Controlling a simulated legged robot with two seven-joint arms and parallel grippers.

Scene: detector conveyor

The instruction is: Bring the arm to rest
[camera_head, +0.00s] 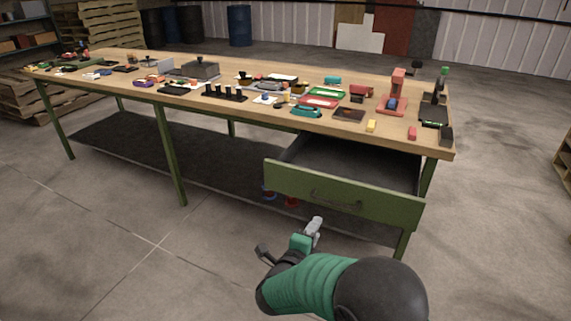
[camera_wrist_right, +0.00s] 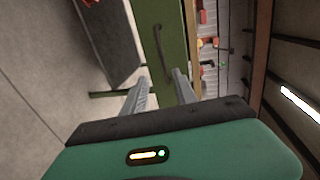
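My right arm comes in at the bottom of the head view, with a green sleeve-like link and a dark rounded part. My right gripper (camera_head: 315,228) is in front of the workbench's open drawer (camera_head: 340,196), low and apart from it as far as I can see. In the right wrist view the two grey fingers of the right gripper (camera_wrist_right: 160,90) stand apart with nothing between them. The drawer's green front (camera_wrist_right: 168,45) and its handle show beyond the fingers. My left gripper is not in either view.
A long wooden workbench (camera_head: 250,108) on green legs carries many small tools and parts, a red press (camera_head: 396,95) and a black stand (camera_head: 436,105). The drawer juts out from its right end. Pallets and barrels (camera_head: 240,26) stand behind. The floor in front is clear.

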